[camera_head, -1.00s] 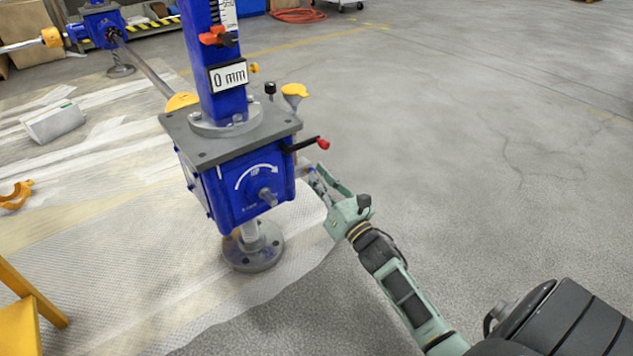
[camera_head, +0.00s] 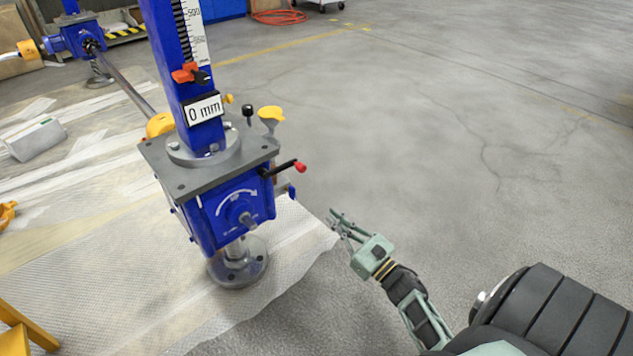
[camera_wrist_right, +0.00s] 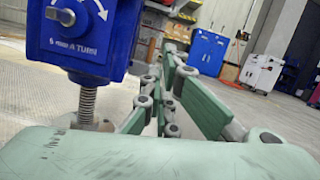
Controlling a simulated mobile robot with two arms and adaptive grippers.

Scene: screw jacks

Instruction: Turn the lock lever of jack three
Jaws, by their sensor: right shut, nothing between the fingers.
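A blue screw jack (camera_head: 232,212) with a grey top plate stands on a round foot in the head view. Its sign reads 0 mm. A black lever (camera_head: 281,169) with a red knob sticks out to the right from just under the plate. My right gripper (camera_head: 336,219) is shut and empty, to the right of the jack and below the lever, clear of both. In the right wrist view the jack's blue housing (camera_wrist_right: 85,35) and its screw show left of the fingers (camera_wrist_right: 160,85). The lever cannot be made out there. My left gripper is not in view.
A second blue jack (camera_head: 75,38) stands at the back left, joined by a grey shaft (camera_head: 125,80). A white box (camera_head: 35,138) lies on the pale sheeting (camera_head: 110,265). Yellow parts (camera_head: 25,330) are at the lower left. The floor (camera_head: 460,160) to the right is clear.

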